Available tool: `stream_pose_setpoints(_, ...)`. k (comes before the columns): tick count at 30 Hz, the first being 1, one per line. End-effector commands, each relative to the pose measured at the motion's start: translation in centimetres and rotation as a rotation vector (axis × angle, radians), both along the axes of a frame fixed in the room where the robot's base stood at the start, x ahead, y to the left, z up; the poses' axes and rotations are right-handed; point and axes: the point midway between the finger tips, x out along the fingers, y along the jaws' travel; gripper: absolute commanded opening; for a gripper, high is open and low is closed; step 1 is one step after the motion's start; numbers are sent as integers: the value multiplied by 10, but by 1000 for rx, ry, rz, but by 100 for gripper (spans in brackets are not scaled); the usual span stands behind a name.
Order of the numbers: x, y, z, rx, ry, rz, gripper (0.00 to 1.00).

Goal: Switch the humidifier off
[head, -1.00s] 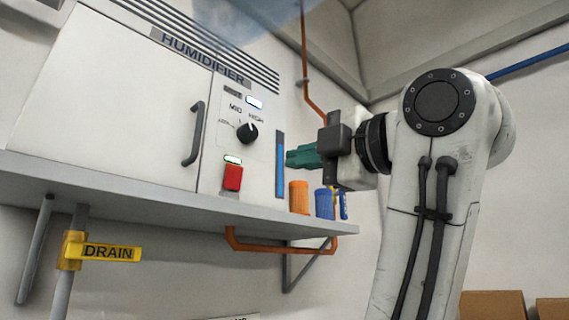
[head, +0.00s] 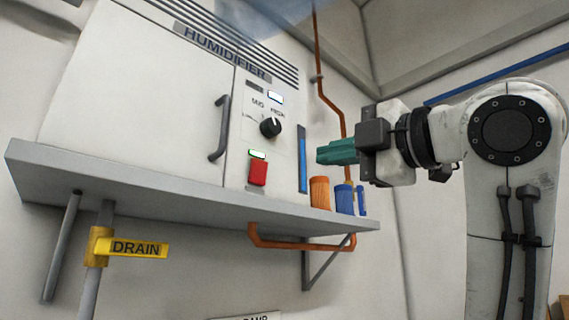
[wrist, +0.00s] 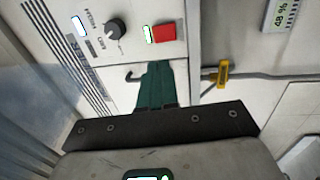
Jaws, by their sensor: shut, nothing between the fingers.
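The humidifier (head: 140,95) is a white cabinet on a grey shelf, with its name plate near the top. Its panel has a black knob (head: 270,127) with MID and HIGH marks, and a red switch (head: 258,173) under a lit green-white lamp (head: 257,154). A second lamp (head: 274,97) above the knob is lit bluish white. My gripper (head: 322,153), with green fingers, is shut and empty, to the right of the panel and apart from it. In the wrist view the knob (wrist: 117,28) and red switch (wrist: 164,33) lie beyond the fingertips (wrist: 158,66).
The grey shelf (head: 120,180) runs under the cabinet. An orange container (head: 319,192) and a blue one (head: 344,199) stand at its right end, below my gripper. A dark door handle (head: 221,130) sticks out left of the panel. A yellow DRAIN tag (head: 138,248) hangs below.

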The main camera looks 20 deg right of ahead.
Motion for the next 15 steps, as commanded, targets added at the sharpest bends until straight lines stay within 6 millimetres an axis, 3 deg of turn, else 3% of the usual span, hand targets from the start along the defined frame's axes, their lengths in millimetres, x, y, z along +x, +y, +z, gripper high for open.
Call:
stream_pose_setpoints(5,18,6,5,1,6,3,0)
stream_pose_setpoints(15,80,26,17,1,6,1,0)
